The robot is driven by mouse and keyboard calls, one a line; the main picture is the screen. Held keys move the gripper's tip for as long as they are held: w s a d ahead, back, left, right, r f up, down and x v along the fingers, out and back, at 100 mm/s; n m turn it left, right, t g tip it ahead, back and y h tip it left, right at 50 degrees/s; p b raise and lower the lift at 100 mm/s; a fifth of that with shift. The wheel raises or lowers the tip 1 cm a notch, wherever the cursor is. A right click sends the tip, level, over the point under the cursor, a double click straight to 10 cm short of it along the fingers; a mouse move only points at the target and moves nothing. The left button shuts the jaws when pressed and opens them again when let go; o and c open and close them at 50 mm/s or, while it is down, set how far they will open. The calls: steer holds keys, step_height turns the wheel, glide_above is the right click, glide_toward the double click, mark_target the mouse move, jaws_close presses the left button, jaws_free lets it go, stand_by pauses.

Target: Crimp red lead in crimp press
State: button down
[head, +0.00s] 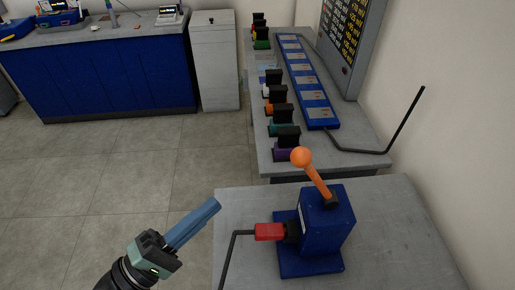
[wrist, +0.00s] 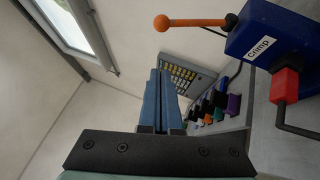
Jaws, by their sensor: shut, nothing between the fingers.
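The blue crimp press (head: 325,222) stands on the near grey table. Its lever, with an orange ball knob (head: 301,157), leans up and to the left. The red lead (head: 269,231) has its red plug at the left side of the press, against a dark socket; its black cable bends down at the table's left edge. The wrist view shows the press (wrist: 262,38) labelled "Crimp", the lever knob (wrist: 161,23) and the red plug (wrist: 285,87) at right. My gripper (head: 214,206) is shut and empty, left of the press and apart from the lead and lever.
A long table (head: 357,139) behind holds a blue strip (head: 308,85) and several coloured plugs with black blocks. A black bent cable or rod (head: 405,120) rises at its right end. A wall board (head: 352,40) hangs above. Blue cabinets (head: 110,75) stand far left; the floor between is clear.

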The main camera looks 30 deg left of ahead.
steer(key=s+d+p+x, duration=0.1)
steer(key=d+p+x, duration=0.1)
steer(key=p+x, duration=0.5)
steer(key=shift+r+x, duration=0.2)
steer(key=shift+x, duration=2.75)
steer(key=shift+d+r, duration=0.1)
steer(key=shift+d, duration=0.1)
